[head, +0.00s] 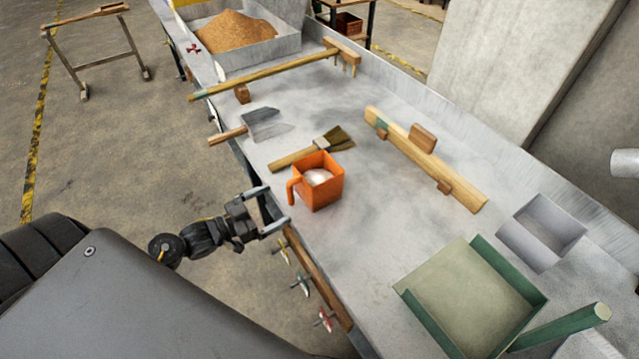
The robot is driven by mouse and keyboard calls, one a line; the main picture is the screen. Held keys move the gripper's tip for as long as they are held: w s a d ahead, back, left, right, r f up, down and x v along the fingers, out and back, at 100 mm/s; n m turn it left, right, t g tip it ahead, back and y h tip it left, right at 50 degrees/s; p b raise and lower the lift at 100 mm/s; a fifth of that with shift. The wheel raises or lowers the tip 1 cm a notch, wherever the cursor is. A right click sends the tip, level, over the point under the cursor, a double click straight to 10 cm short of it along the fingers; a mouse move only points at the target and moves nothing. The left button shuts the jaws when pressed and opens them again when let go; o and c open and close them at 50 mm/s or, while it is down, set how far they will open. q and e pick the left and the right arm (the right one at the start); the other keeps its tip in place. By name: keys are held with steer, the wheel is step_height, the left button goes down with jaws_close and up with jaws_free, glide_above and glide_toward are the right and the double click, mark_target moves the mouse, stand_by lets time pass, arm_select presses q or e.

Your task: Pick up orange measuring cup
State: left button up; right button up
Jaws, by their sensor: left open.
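The orange measuring cup (326,190) stands upright on the grey metal table. It is square, with a handle on its left side and something white inside. My left gripper (278,212) is open and empty at the table's front edge, just left of the cup's handle. Its fingers look apart from the handle. My right gripper is not in view.
A brush (333,141) lies just behind the cup, and a scraper (265,127) lies behind that. A wooden rake (270,74), a grain tray (262,55), a wooden board (440,170), a grey box (541,232) and a green dustpan (466,294) are also on the table.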

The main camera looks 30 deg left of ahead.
mark_target(302, 191)
arm_select(q)
steer(key=x, duration=0.4)
steer(key=shift+w, duration=0.1)
steer(key=shift+w+d, duration=0.15)
steer(key=shift+w, duration=0.2)
steer(key=shift+d, duration=0.1)
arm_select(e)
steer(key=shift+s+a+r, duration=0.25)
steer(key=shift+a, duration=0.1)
arm_select(q)
steer(key=shift+w+d+r+p, duration=0.1)
steer(key=shift+w+p, duration=0.1)
steer(key=shift+p, duration=0.15)
steer(key=x, duration=0.3)
steer(key=shift+w+d+p, duration=0.15)
steer(key=shift+w+p, duration=0.2)
steer(key=shift+p, duration=0.05)
steer(key=shift+w+d, duration=0.15)
steer(key=shift+w, duration=0.15)
steer(key=shift+w+d, duration=0.1)
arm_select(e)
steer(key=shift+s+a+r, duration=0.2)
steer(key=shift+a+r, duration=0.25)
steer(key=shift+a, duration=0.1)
